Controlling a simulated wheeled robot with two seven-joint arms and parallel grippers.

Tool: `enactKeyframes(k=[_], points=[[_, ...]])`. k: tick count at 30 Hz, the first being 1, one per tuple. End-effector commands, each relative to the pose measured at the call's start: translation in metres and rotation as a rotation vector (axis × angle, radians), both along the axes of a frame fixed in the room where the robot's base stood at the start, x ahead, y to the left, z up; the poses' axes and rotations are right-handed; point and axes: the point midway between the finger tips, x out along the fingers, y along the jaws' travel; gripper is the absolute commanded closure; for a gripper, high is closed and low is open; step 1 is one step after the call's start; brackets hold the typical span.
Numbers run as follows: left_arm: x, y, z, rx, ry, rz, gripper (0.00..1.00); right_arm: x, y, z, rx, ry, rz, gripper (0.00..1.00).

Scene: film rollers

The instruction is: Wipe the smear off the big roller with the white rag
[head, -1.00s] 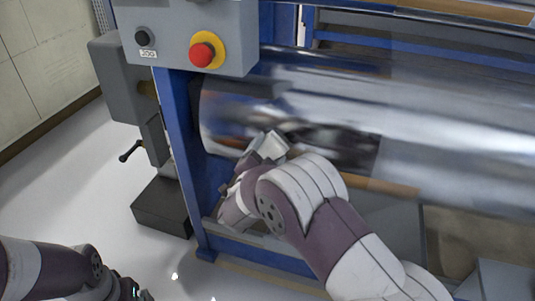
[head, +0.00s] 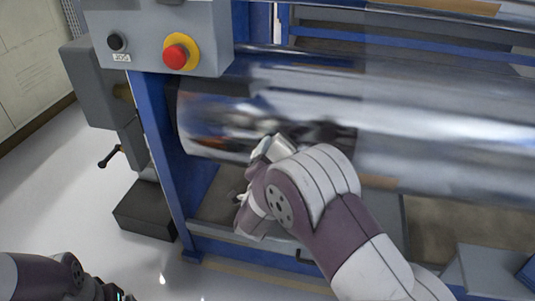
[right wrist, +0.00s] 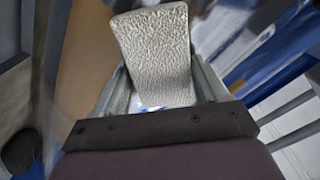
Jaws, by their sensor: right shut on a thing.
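The big roller (head: 430,125) is a shiny, mirror-like metal cylinder lying across the head view. My right gripper (head: 258,158) is at the lower front of the roller, near its left end. It is shut on the white rag (right wrist: 155,60), a textured pad that fills the upper middle of the right wrist view. A pale bit of the rag (head: 262,147) shows at the roller in the head view; I cannot tell whether it touches. Blurred dark reflections cover the roller there, and I cannot make out a smear. My left gripper (head: 121,295) is cut off at the bottom edge.
A grey control box (head: 155,35) with a red emergency button (head: 176,56) hangs at the upper left. A blue frame post (head: 160,150) stands at the roller's left end. A black block (head: 145,208) sits on the pale floor (head: 60,190), which is clear at left.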

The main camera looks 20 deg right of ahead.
Motion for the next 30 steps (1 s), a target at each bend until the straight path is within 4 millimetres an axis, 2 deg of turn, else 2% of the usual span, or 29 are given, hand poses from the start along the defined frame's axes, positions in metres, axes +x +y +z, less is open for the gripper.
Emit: enactKeyframes(k=[21,26,30], points=[[0.000,0.000,0.000,0.000,0.000,0.000,0.05,-0.035,-0.055,0.000,0.000,-0.002,-0.003,0.51],[0.000,0.000,-0.002,0.000,0.000,0.000,0.05,-0.038,-0.054,0.000,0.001,-0.001,-0.001,0.51],[0.000,0.000,-0.004,0.000,0.000,0.000,0.05,-0.029,-0.044,-0.001,0.001,-0.002,0.001,0.51]])
